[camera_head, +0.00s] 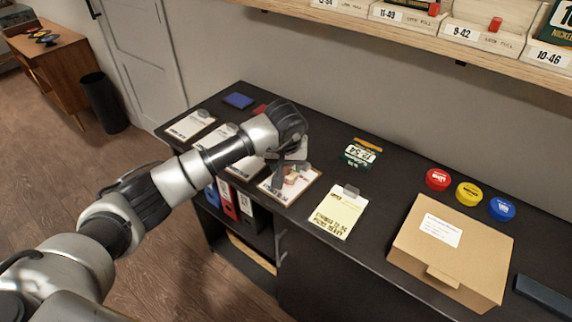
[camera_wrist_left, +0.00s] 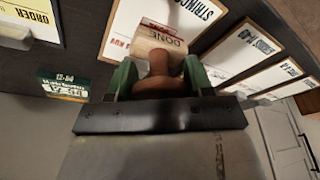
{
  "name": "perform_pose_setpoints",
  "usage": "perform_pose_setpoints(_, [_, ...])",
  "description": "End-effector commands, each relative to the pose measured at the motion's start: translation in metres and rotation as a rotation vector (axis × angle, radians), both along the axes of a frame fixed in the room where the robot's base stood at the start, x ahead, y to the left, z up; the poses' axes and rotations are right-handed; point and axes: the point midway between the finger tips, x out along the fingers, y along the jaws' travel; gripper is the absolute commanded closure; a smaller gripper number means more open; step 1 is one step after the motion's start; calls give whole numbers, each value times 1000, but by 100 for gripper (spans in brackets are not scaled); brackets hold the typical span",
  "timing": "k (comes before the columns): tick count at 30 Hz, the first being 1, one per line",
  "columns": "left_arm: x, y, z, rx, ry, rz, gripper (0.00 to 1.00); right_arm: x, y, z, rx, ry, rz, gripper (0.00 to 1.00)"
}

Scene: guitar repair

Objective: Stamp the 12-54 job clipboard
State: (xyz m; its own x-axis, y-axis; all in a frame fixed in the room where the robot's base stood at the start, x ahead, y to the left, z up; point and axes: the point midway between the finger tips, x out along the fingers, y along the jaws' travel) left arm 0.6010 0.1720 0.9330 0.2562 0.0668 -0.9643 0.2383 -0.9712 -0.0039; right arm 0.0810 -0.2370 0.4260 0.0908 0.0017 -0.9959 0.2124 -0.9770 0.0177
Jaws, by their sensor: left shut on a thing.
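My left gripper (camera_head: 287,172) is shut on a wooden stamp marked DONE (camera_wrist_left: 160,46); the stamp's brown handle is between the green fingertips (camera_wrist_left: 155,80). The stamp is over a clipboard (camera_head: 305,191) in the middle of the dark counter, very near or touching its paper; I cannot tell which. This clipboard also shows in the left wrist view (camera_wrist_left: 190,17), where part of the word STRINGS is readable. Its number is hidden or unreadable. A red edge shows beside the stamp. My right gripper is not in view.
More clipboards (camera_head: 190,124) lie to the left, near a blue pad (camera_head: 239,100). To the right are a yellow order pad (camera_head: 337,212), a green string pack (camera_head: 360,155), red, yellow and blue tins (camera_head: 468,193) and a cardboard box (camera_head: 450,250). A shelf (camera_head: 440,42) overhangs the back.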

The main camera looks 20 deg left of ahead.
Motion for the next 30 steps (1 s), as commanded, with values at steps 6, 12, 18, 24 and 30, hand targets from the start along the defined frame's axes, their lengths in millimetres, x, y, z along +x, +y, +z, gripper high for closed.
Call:
perform_pose_setpoints(6, [0, 1, 21, 1, -2, 0, 64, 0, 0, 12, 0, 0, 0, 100])
perform_pose_setpoints(12, [1, 0, 37, 1, -3, 0, 64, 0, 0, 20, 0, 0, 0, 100])
perform_pose_setpoints(18, [1, 0, 50, 1, -3, -1, 64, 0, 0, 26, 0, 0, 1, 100])
perform_pose_setpoints(24, [0, 0, 52, 0, -2, 0, 64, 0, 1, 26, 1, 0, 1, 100])
perform_pose_setpoints(30, [0, 0, 52, 0, -2, 0, 64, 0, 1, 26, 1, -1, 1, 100])
